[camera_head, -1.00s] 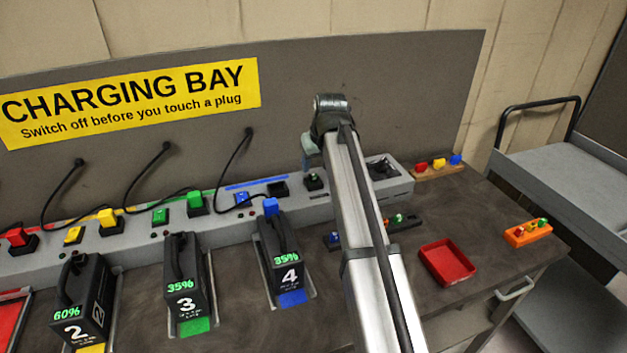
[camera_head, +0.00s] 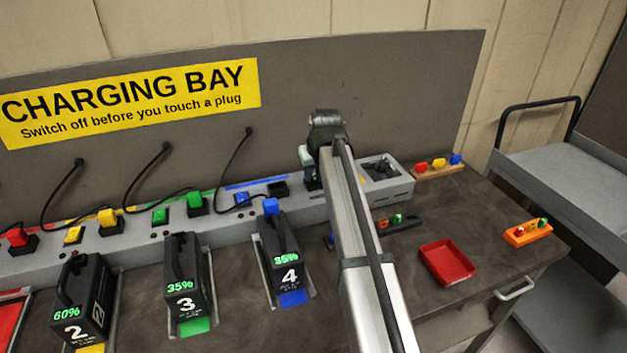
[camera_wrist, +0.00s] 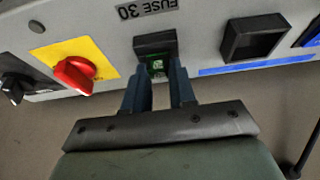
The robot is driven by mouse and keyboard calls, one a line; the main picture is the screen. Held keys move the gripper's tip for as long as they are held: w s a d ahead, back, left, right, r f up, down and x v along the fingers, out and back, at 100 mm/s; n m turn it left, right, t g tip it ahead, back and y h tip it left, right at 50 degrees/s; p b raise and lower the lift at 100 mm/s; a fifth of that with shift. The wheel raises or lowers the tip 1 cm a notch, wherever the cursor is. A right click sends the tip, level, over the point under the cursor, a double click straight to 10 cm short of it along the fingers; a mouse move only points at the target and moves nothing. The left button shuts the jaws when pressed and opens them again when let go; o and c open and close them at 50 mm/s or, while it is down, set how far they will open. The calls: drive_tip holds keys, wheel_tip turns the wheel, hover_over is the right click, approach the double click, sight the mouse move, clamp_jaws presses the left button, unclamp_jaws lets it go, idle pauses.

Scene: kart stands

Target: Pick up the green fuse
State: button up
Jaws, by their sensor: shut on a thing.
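The green fuse (camera_wrist: 157,66) sits in a black socket (camera_wrist: 155,43) under the label "FUSE 30" in the wrist view. Only a small green face of it shows between my fingers. My gripper (camera_wrist: 160,72) is shut on the green fuse, one dark finger on each side of it. In the head view my wrist (camera_head: 308,158) is over the panel of the charging bay, and the fuse and fingertips are mostly hidden there.
A red rotary switch on a yellow plate (camera_wrist: 80,70) is left of the socket, and an empty black socket (camera_wrist: 254,38) is right of it. A red tray (camera_head: 447,263), an orange holder (camera_head: 528,234) and a dark rack (camera_head: 405,224) with small coloured pieces lie on the bench.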

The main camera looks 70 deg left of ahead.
clamp_jaws()
drive_tip(key=shift+r, duration=0.15)
